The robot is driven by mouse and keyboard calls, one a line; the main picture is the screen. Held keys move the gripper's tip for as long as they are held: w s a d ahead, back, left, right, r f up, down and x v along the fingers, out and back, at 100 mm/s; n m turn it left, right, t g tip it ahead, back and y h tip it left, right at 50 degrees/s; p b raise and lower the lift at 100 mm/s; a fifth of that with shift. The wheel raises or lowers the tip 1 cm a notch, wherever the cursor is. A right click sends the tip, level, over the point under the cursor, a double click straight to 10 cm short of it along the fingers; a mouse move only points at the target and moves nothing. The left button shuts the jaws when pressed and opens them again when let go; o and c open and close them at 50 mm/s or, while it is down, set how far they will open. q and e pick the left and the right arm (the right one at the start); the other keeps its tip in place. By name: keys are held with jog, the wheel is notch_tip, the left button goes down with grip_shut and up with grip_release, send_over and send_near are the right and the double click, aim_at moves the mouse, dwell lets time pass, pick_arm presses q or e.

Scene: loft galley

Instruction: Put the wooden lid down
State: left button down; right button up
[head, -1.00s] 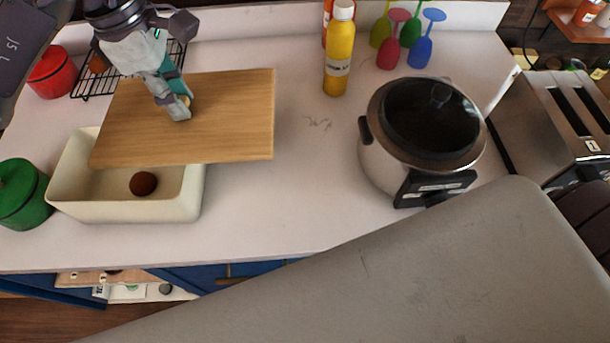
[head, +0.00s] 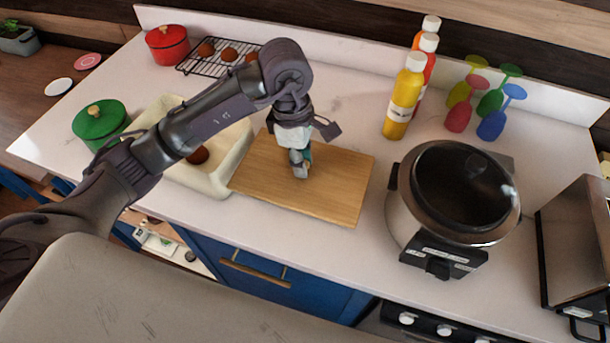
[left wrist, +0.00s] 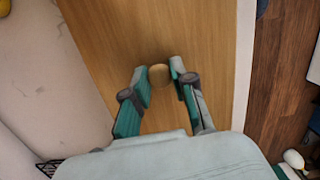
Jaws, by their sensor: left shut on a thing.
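The wooden lid (head: 335,190) is a flat rectangular board, just right of the cream bread box (head: 232,165). It looks level and low over the counter; I cannot tell whether it touches it. Its left edge is close to the box's right wall. My left gripper (head: 300,172) points down at the lid and is shut on its small round knob, which shows between the fingers in the left wrist view (left wrist: 159,76). The box is open on top with a brown roll (head: 198,155) inside, and my left arm covers part of it. My right gripper is out of view.
Sauce bottles (head: 402,100) and colourful upturned glasses (head: 492,123) stand behind. A green pot (head: 100,122), red pot (head: 167,44) and cooling rack (head: 190,68) are left. The counter's front edge is close.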

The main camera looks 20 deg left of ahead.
aim_at(303, 181)
pick_arm(q)
notch_tip(303, 181, down, 3)
jog(key=shift+d, duration=0.1)
jog(key=shift+f+p, duration=0.3)
notch_tip(303, 181, down, 3)
jog(key=shift+f+p, duration=0.1)
jog(key=shift+p, duration=0.35)
jog(key=shift+f+b, duration=0.2)
jog(key=shift+b, duration=0.1)
jog(key=c, duration=1)
grip_release()
jog(key=shift+o, duration=0.2)
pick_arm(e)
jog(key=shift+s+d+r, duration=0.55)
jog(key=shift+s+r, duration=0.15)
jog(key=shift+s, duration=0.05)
